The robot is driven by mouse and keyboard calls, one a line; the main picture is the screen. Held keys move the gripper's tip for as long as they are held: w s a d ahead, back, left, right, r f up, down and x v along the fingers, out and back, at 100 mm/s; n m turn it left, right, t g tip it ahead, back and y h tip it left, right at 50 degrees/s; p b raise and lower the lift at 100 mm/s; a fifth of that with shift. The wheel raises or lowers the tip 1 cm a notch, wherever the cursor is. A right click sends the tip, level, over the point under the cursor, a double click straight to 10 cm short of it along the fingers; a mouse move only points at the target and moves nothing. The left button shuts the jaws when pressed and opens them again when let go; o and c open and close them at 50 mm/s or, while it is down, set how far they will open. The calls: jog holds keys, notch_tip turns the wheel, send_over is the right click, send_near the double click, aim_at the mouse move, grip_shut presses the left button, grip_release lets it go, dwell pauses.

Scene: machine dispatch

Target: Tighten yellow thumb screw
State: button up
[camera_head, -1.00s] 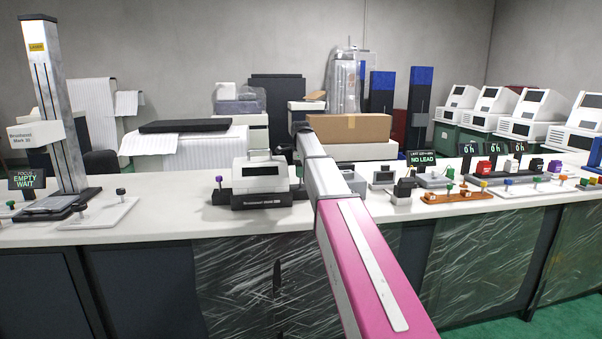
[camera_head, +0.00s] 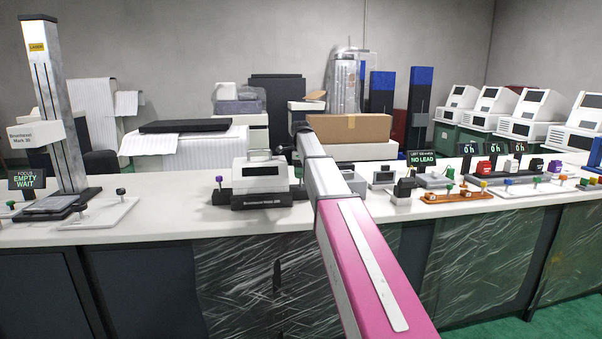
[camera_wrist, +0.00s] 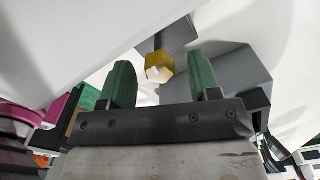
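A yellow knob, the thumb screw (camera_wrist: 159,68), shows in the wrist view on a short dark stem. My gripper (camera_wrist: 160,62) has two green fingers spread apart. The knob appears in the gap between the fingertips, with space visible on both sides, so the fingers do not appear to touch it. How deep the knob sits between them I cannot tell. In the head view my pink and grey arm reaches over the counter, and my gripper is hidden behind it. I cannot single out this screw in the head view.
Grey blocks (camera_wrist: 230,85) lie close behind and right of the fingers in the wrist view. On the white counter (camera_head: 150,228) stand a small white machine (camera_head: 262,180), an orange fixture (camera_head: 455,196) and a tall column (camera_head: 55,110). A cardboard box (camera_head: 348,128) is behind.

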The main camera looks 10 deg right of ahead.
notch_tip(320, 180, up, 11)
dwell(0.7)
jog(key=shift+f, duration=0.15)
